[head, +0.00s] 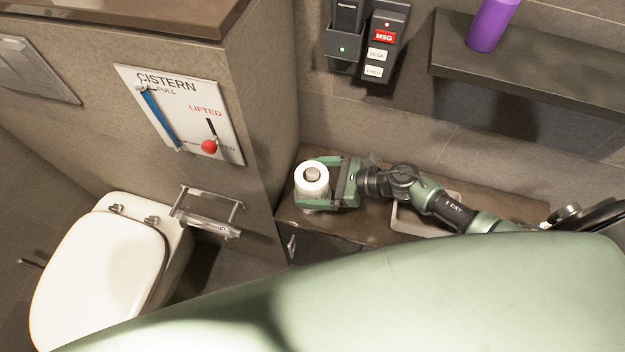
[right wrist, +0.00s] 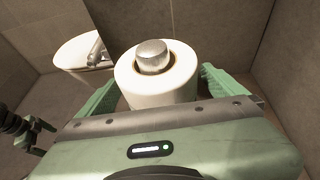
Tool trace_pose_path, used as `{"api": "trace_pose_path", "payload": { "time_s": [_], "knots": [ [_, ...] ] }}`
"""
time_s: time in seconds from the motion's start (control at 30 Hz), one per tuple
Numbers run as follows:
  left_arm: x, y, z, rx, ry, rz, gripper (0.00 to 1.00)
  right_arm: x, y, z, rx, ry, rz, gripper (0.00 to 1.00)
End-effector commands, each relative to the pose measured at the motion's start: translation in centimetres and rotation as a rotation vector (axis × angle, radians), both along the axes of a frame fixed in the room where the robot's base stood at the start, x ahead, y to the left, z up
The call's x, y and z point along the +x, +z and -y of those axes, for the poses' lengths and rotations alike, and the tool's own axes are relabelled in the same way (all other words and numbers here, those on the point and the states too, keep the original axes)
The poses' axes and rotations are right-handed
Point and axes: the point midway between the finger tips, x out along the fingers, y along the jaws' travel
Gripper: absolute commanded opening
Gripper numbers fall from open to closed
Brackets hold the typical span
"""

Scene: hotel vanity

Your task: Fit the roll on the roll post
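The white roll (head: 301,189) stands upright on the brown ledge at the end of my right arm. The round metal top of the roll post (head: 313,174) shows in the roll's centre hole. In the right wrist view the roll (right wrist: 160,93) sits around the post (right wrist: 152,57), whose top sticks up above the roll. The post's foot is hidden. My right gripper (right wrist: 158,85) has its green fingers spread on both sides of the roll, with what look like narrow gaps. It also shows in the head view (head: 313,184).
The ledge (head: 375,222) runs right under my right arm, with a pale tray (head: 402,219) on it. A cistern panel (head: 185,112), a metal wall holder (head: 207,219) and a toilet (head: 105,262) are left. A dark shelf (head: 540,75) with a purple bottle (head: 492,24) is above right.

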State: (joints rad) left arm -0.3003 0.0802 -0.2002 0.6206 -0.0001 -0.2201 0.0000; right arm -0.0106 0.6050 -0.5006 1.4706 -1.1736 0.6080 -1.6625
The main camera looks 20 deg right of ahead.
Motion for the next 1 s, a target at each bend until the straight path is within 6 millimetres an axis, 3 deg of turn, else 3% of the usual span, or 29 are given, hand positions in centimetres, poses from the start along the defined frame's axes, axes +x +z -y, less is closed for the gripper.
{"api": "trace_pose_path", "payload": {
  "time_s": [0.27, 0.7, 1.0],
  "knots": [
    [0.0, -0.1, 0.0, 0.000, 0.000, 0.000, 1.00, -0.2, 0.0, 0.4, -0.002, 0.000, -0.001, 0.98],
    [0.0, -1.2, 0.0, 0.000, 0.000, 0.000, 1.00, -3.4, 2.4, 5.6, -0.001, 0.000, -0.002, 0.98],
    [0.0, -1.3, 0.0, 0.000, 0.000, 0.000, 1.00, -3.8, 3.0, 6.2, 0.000, 0.000, 0.000, 0.98]
  ]
}}
